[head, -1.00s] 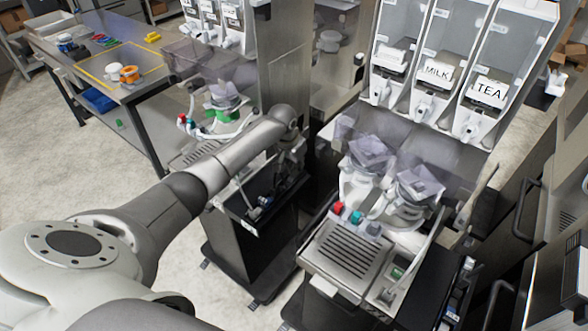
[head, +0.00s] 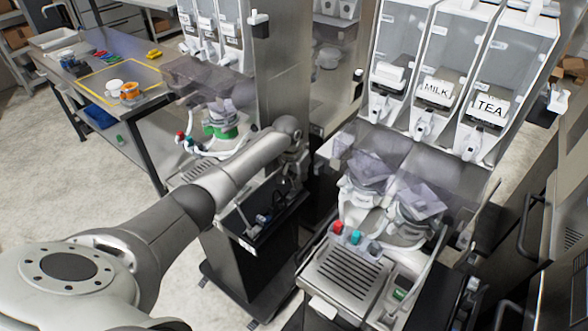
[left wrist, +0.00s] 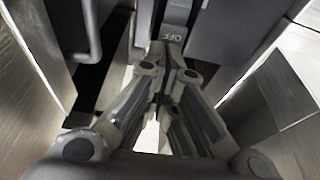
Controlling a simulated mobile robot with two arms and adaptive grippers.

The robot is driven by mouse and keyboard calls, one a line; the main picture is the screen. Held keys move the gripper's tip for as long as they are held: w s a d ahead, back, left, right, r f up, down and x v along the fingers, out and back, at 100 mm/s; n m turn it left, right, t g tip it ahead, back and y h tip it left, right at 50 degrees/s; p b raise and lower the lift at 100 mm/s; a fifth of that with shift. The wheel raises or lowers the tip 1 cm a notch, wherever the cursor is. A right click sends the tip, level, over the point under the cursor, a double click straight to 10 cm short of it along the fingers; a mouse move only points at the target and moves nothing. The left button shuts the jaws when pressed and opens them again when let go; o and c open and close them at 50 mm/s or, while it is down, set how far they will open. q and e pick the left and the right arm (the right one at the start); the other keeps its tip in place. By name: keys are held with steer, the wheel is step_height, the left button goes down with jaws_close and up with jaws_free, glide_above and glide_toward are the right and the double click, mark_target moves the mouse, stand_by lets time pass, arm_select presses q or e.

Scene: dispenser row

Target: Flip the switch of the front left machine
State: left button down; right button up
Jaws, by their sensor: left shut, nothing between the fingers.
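The left machine (head: 222,85) stands left of centre in the head view, with a tall steel side panel and a black lower cabinet. My left gripper (head: 284,188) is at this machine's right side, above its black ledge, partly hidden by my own wrist and dark against the machine. In the left wrist view the switch (left wrist: 174,32) is a grey part with an upside-down OFF label. My left gripper (left wrist: 168,58) is shut and empty, its fingertips just below the label. I cannot tell whether they touch the switch. My right gripper is not in view.
A second machine (head: 345,275) with MILK and TEA canisters stands close on the right, leaving a narrow gap. A worktable (head: 75,68) with cups and coloured items is at the back left. The floor (head: 60,170) at the left is clear.

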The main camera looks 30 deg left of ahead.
arm_select(q)
steer(key=p+v, duration=0.4)
steer(key=shift+w+r, duration=0.15)
steer(key=shift+r, duration=0.25)
steer(key=shift+s+b, duration=0.35)
steer(key=shift+b, duration=0.15)
steer(key=s+r+b, duration=0.2)
steer(key=s+r, duration=0.2)
steer(key=r, duration=0.3)
steer(key=shift+s+a+r, duration=0.15)
steer(key=shift+s+r, duration=0.05)
steer(key=shift+r, duration=0.1)
